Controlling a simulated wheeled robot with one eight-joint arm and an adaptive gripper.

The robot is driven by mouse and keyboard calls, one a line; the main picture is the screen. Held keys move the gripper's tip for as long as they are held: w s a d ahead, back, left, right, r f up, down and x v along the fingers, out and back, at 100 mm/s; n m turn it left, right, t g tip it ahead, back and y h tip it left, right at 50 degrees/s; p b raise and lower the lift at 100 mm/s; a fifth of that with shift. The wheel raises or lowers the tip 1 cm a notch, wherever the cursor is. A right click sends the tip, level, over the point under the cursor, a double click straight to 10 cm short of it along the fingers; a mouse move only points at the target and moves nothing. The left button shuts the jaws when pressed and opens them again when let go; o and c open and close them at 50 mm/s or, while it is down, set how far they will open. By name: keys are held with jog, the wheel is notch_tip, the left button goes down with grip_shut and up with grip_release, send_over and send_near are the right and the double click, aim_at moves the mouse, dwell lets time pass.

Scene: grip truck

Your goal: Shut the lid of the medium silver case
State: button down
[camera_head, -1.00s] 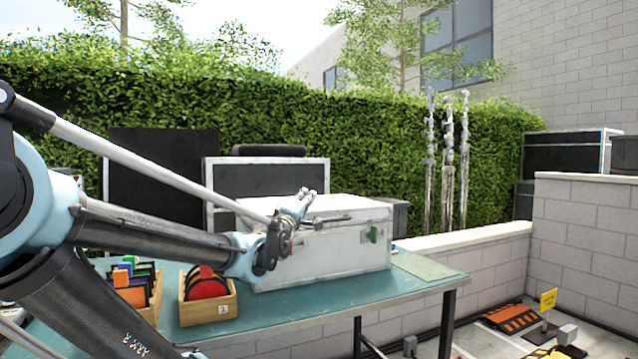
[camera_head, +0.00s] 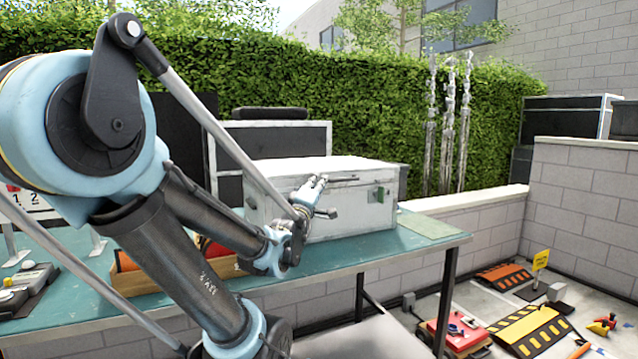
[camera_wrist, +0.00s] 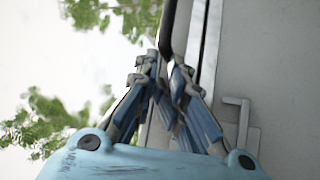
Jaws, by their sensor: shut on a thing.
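The silver case (camera_head: 350,215) stands on the green table with its pale lid (camera_head: 325,166) lying over the box. A dark seam runs along its upper front, and I cannot tell whether a small gap remains there. My gripper (camera_head: 318,183) is at the upper front of the case, left of a green-marked latch (camera_head: 380,195). In the wrist view my gripper (camera_wrist: 160,68) has its fingers drawn together around a thin dark bar (camera_wrist: 168,22), which looks like the lid handle. The case front (camera_wrist: 262,60) fills the right side there.
The green table (camera_head: 425,245) has free room right of the case. Wooden boxes (camera_head: 225,266) of coloured discs stand at left, partly behind my arm. A larger black case (camera_head: 285,140) stands behind. Ramps and a red cart (camera_head: 455,333) are on the ground at right.

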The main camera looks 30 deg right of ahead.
jog(key=shift+f, duration=0.15)
jog(key=v, duration=0.7)
jog(key=shift+w+a, duration=0.15)
jog(key=shift+a, duration=0.15)
dwell(0.4)
